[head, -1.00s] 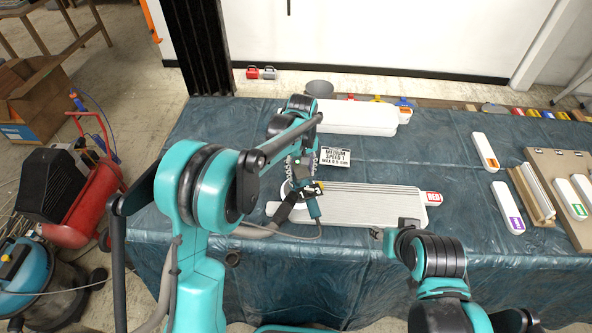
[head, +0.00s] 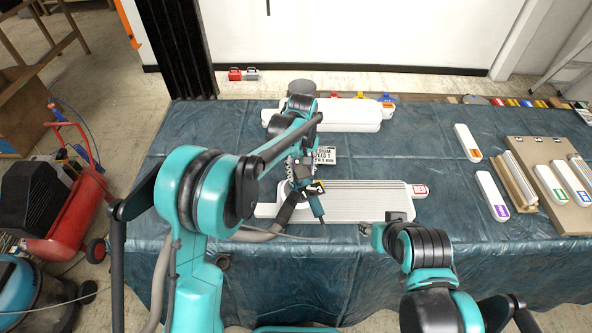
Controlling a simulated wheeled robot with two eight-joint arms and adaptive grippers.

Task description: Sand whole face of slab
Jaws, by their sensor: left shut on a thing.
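The slab (head: 375,203) is a long pale panel with ridges along its length. It lies flat on the covered table, with a red-and-white label (head: 420,190) at its right end. My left gripper (head: 303,180) is shut on a teal and black sander (head: 316,203). The sander is over the left part of the slab, and its pad is mostly hidden, so I cannot tell whether it touches. A hose runs from it to the left. My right gripper (head: 366,231) is near the table's front edge, just below the slab; its fingers are too small to judge.
A white rounded case (head: 345,115) lies behind the slab, near a partly hidden printed card (head: 325,156). A red compressor (head: 75,205) is on the floor at left.

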